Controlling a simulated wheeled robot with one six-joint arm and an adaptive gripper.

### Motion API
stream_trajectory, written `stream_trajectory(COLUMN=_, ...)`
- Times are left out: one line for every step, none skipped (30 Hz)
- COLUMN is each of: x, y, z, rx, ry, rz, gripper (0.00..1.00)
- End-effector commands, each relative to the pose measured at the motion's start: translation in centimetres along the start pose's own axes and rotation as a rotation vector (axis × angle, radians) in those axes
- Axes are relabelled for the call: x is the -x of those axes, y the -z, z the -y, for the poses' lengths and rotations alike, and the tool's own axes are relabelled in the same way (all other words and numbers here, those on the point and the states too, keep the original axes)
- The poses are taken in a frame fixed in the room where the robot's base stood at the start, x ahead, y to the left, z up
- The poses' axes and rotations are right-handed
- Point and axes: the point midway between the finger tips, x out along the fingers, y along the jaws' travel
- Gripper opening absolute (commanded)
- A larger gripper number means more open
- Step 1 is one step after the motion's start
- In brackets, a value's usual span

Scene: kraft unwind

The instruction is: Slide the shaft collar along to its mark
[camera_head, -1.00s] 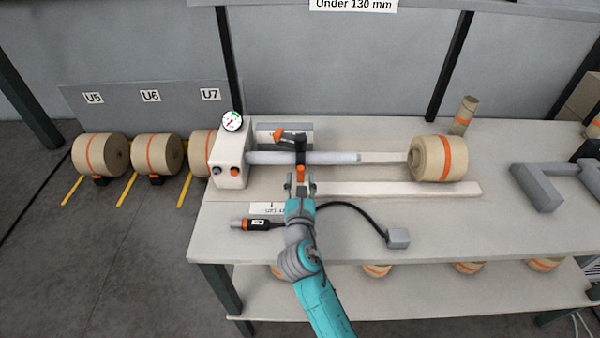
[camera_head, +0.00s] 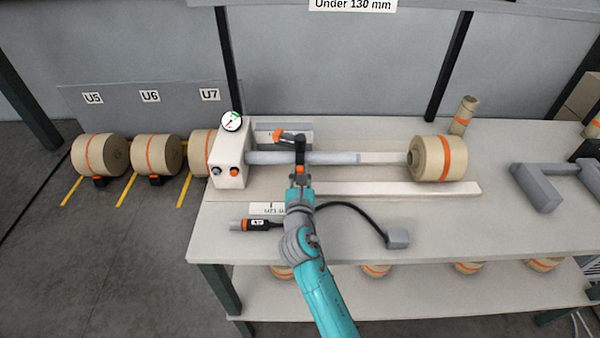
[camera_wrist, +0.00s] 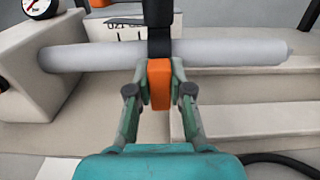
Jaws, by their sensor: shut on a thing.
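The shaft collar (camera_head: 300,155) is a black ring around the grey horizontal shaft (camera_head: 335,158), with an orange block on its near side and a black lever with an orange end reaching back left. In the wrist view the collar (camera_wrist: 159,45) crosses the shaft (camera_wrist: 220,53) at the middle. My gripper (camera_head: 299,181) is shut on the collar's orange block, which shows between the fingers (camera_wrist: 159,88) in the wrist view.
A pale housing (camera_head: 229,160) with buttons and a gauge (camera_head: 231,121) holds the shaft's left end. A kraft roll (camera_head: 438,159) stands at the right. A pale rail (camera_head: 400,188) runs in front. A black cable (camera_head: 355,212) and a small label (camera_head: 266,208) lie nearer me.

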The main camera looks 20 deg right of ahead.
Motion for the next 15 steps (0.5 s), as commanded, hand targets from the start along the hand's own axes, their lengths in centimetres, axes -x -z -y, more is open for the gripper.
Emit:
stream_trajectory(x=0.0, y=0.0, z=0.0, rx=0.000, ry=0.000, rz=0.000, gripper=0.00)
stream_trajectory(x=0.0, y=0.0, z=-0.1, rx=0.000, ry=0.000, rz=0.000, gripper=0.00)
stream_trajectory(x=0.0, y=0.0, z=-0.5, rx=0.000, ry=-0.001, rz=0.000, gripper=0.00)
stream_trajectory(x=0.0, y=0.0, z=-0.8, rx=0.000, ry=-0.002, rz=-0.001, gripper=0.00)
stream_trajectory(x=0.0, y=0.0, z=-1.3, rx=0.000, ry=-0.003, rz=-0.002, gripper=0.00)
stream_trajectory(x=-0.1, y=0.0, z=-2.1, rx=0.001, ry=-0.004, rz=-0.001, gripper=0.00)
stream_trajectory(x=-0.1, y=0.0, z=-2.8, rx=0.000, ry=-0.006, rz=-0.001, gripper=0.00)
stream_trajectory(x=0.0, y=-0.1, z=-3.5, rx=0.001, ry=-0.006, rz=0.000, gripper=0.00)
stream_trajectory(x=0.0, y=0.0, z=-4.6, rx=0.000, ry=-0.006, rz=-0.001, gripper=0.00)
stream_trajectory(x=0.0, y=-0.1, z=-5.4, rx=0.001, ry=-0.007, rz=0.000, gripper=0.00)
stream_trajectory(x=0.0, y=-0.1, z=-6.2, rx=0.000, ry=-0.006, rz=-0.001, gripper=0.00)
stream_trajectory(x=0.0, y=0.0, z=-7.2, rx=0.001, ry=-0.006, rz=-0.001, gripper=0.00)
stream_trajectory(x=0.0, y=-0.1, z=-8.0, rx=0.000, ry=-0.006, rz=0.000, gripper=0.00)
stream_trajectory(x=0.0, y=0.0, z=-8.7, rx=0.001, ry=-0.005, rz=-0.001, gripper=0.00)
stream_trajectory(x=0.0, y=0.0, z=-9.4, rx=0.000, ry=-0.004, rz=-0.001, gripper=0.00)
